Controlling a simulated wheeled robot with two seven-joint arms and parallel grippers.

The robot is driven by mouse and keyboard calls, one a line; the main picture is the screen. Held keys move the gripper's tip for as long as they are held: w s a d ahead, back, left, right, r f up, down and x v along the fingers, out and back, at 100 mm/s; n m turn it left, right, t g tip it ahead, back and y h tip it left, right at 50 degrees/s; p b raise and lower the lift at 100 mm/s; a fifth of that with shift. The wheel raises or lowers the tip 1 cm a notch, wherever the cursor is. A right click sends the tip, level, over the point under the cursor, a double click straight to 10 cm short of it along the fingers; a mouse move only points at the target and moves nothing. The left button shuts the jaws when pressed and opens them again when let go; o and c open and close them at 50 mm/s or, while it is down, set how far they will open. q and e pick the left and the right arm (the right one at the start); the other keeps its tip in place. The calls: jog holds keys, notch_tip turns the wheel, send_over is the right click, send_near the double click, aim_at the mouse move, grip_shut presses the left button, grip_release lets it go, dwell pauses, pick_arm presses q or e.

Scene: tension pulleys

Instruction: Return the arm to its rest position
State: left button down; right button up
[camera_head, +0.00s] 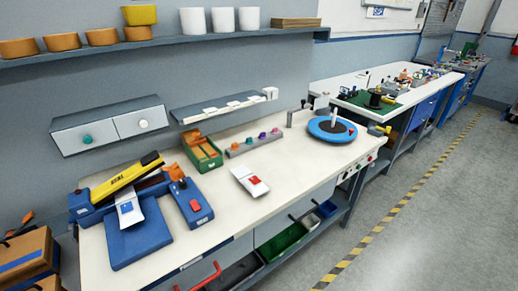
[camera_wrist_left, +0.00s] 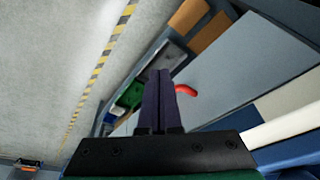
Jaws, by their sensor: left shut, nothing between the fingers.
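My left gripper (camera_wrist_left: 159,76) shows in the left wrist view with its two dark fingers pressed together and nothing between them. It appears to be in front of the bench, with the grey floor to the left and the bench's front on the right; no contact shows. A red handle (camera_wrist_left: 186,90) shows just right of the fingertips, apart from them or behind them. Neither gripper shows in the head view, so the arm's overall pose is hidden.
The white workbench (camera_head: 285,177) holds a blue and yellow machine (camera_head: 125,183), a green box (camera_head: 203,153) and a blue round plate (camera_head: 331,129). Below it are drawers, the red handle (camera_head: 202,277) and a green bin (camera_head: 283,240). The floor (camera_head: 437,180) on the right is clear.

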pick_arm(q)
jog(key=s+f+g, duration=0.1)
jog(key=s+f, duration=0.1)
jog(key=f, duration=0.7)
jog(key=s+f, duration=0.3)
jog(key=f, duration=0.6)
jog(key=s+a+f+g, duration=0.1)
jog(key=s+a+f, duration=0.2)
jog(key=s+f, duration=0.8)
jog(key=s, duration=0.4)
jog(key=shift+a+f, duration=0.15)
jog(key=shift+f, duration=0.1)
